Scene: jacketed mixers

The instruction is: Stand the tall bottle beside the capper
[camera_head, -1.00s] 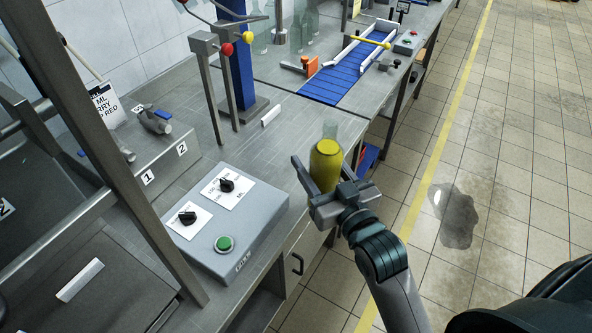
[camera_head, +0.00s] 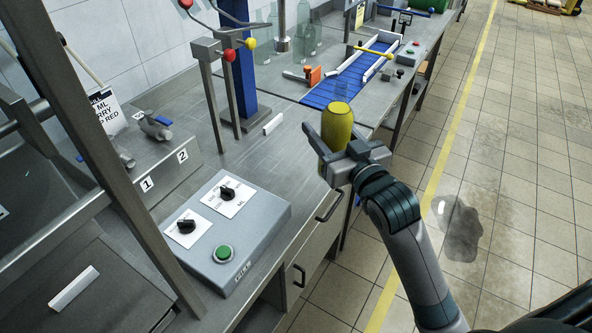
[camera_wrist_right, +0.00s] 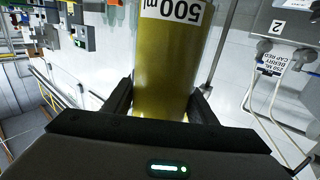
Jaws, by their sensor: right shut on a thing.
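My left gripper is not in view.
A grey control box (camera_head: 228,230) with two black knobs and a green button sits on the near worktop (camera_head: 215,165). A blue conveyor (camera_head: 335,87) and several clear bottles (camera_head: 305,30) are farther back. The worktop between post and control box is mostly clear.

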